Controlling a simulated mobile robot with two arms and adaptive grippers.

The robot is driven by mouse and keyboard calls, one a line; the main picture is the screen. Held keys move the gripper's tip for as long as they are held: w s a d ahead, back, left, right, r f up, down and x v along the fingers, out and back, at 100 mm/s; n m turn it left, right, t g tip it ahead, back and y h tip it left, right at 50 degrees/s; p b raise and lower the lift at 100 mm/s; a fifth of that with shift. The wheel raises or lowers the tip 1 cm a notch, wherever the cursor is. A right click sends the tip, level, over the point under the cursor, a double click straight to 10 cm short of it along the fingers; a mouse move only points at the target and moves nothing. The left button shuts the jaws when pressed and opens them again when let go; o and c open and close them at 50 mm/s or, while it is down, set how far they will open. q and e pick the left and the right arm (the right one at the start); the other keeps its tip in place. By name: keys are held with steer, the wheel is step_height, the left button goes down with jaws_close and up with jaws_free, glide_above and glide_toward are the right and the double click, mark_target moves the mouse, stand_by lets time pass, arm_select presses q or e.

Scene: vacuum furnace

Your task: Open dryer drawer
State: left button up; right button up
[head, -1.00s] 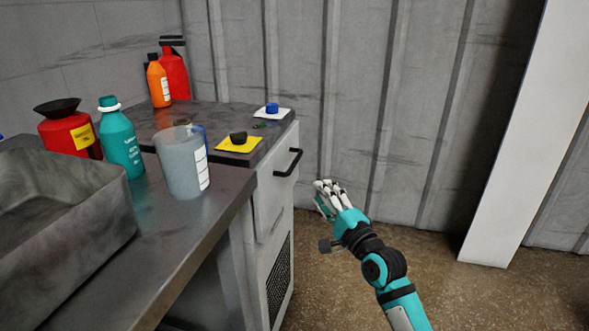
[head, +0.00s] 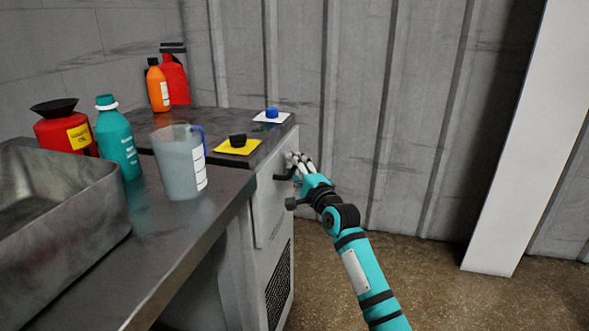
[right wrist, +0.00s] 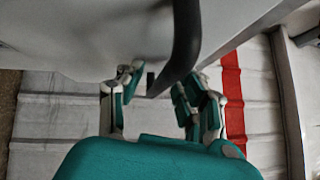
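The dryer (head: 272,235) is a light grey cabinet with a dark top, right of the metal bench. Its drawer front (head: 268,208) looks closed. The black bar handle (head: 283,177) sits near the top of that front, partly hidden by my right gripper (head: 299,165) in the head view. In the right wrist view the handle (right wrist: 186,45) runs down between the spread fingers of my right gripper (right wrist: 160,100). The fingers are open and not closed around it. My left gripper is in neither view.
The dryer top holds a yellow pad with a black knob (head: 238,146) and a white pad with a blue knob (head: 272,115). A jug (head: 180,165), teal bottle (head: 117,145) and metal tray (head: 100,212) stand on the bench. Floor to the right is clear.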

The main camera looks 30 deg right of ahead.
steer(key=shift+c, duration=0.4)
jaws_close()
steer(key=shift+f, duration=0.1)
